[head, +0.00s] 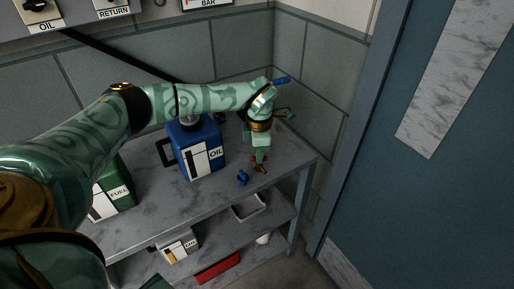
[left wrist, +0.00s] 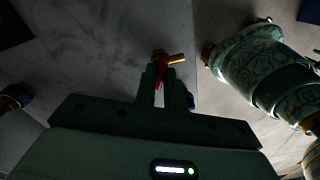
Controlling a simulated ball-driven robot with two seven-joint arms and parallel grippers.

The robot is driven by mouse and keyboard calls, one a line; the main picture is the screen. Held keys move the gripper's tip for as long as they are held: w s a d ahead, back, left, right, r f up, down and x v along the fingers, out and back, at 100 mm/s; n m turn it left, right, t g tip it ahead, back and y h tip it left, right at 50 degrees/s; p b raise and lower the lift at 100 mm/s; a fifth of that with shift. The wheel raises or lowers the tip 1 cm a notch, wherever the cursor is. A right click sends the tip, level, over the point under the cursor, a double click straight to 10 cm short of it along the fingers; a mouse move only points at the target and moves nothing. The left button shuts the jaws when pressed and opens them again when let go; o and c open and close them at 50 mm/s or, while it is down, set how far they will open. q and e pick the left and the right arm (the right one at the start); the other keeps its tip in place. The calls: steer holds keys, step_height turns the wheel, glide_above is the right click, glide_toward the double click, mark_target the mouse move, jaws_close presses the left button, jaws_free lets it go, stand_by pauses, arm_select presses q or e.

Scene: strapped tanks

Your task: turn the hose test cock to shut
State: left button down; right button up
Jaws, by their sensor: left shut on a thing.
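A small red lever with a brass stub, which looks like the hose test cock, shows at the fingertips in the left wrist view (left wrist: 161,58). The brass stub points to the right there. In the head view the red and brass piece (head: 262,168) is low over the right end of the bench, small and partly covered. My left gripper (head: 260,157) reaches down to it from above. In the left wrist view the gripper's fingers (left wrist: 162,74) are shut on the red lever. Whether the lever is fixed to the bench cannot be told. My right gripper is not in view.
A blue oil can (head: 203,150) stands left of the gripper, and a green fuel can (head: 111,192) farther left. A small blue piece (head: 243,177) lies close by. A grey tray (head: 248,208) and a red box (head: 217,268) are below. A blue door (head: 430,190) is at right.

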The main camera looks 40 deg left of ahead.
arm_select(q)
steer(key=m+p, duration=0.1)
steer(key=m, duration=0.2)
steer(key=shift+r+p, duration=0.25)
steer(key=shift+p, duration=0.1)
steer(key=m+p, duration=0.1)
steer(key=m, duration=0.2)
steer(key=shift+m+p, duration=0.3)
steer(key=m, duration=0.3)
steer(key=shift+f+p, duration=0.1)
steer(key=shift+p, duration=0.3)
steer(key=shift+f+m, duration=0.1)
steer(key=shift+m, duration=1.5)
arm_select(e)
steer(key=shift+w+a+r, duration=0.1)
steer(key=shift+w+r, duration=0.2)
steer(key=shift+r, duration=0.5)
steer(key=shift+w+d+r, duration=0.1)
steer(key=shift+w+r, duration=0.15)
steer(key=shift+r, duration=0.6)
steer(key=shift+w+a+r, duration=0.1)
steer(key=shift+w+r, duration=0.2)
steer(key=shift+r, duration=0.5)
arm_select(q)
steer(key=c, duration=1.5)
jaws_free()
